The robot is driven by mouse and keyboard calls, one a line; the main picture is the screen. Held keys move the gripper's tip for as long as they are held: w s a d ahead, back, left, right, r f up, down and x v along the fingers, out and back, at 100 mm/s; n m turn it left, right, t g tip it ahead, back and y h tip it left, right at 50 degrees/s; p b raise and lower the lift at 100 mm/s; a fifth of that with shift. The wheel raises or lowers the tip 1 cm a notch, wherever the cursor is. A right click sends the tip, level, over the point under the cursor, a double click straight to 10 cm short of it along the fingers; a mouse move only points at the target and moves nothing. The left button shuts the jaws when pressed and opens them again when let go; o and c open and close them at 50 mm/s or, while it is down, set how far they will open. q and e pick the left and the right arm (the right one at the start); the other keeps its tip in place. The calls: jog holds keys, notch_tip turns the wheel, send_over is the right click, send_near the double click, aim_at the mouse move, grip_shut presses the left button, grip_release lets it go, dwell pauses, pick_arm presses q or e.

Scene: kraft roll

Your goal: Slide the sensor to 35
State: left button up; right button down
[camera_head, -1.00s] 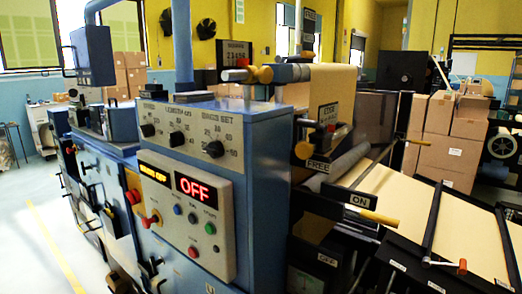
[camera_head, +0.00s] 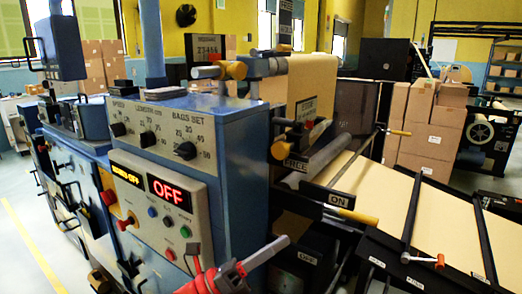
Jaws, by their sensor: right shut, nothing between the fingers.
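A small sign that seems to read EDGE (camera_head: 306,108) stands beside the kraft web at the machine's upper right. Below it is a small dark unit with a red part (camera_head: 300,131), which looks like the sensor; its scale and reading are too small to read. My right gripper (camera_head: 283,241), red with grey fingers, reaches in at the bottom centre in front of the blue machine. It is shut and empty, well below and apart from the sensor. My left gripper is not in view.
The blue machine cabinet (camera_head: 240,160) with dials and a red OFF display (camera_head: 169,190) fills the middle. A yellow-handled lever (camera_head: 352,215) by an ON plate and the sloping kraft web (camera_head: 390,190) are at the right. Stacked cartons (camera_head: 430,125) stand behind.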

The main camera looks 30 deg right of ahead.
jog(key=w+a+r+t+y, duration=0.1)
jog(key=w+r+t+y, duration=0.2)
jog(key=w+r+t, duration=0.25)
jog(key=t+y+p, duration=0.2)
jog(key=t+y, duration=0.1)
jog(key=t, duration=0.3)
send_near(277, 151)
jog(key=p+x, duration=0.5)
jog(key=shift+w+d+r, duration=0.15)
jog(key=shift+d+r, duration=0.1)
jog(key=shift+w+d+f+p, duration=0.15)
jog(key=shift+w+d+p, duration=0.15)
jog(key=shift+d, duration=0.3)
jog(key=shift+f, duration=0.1)
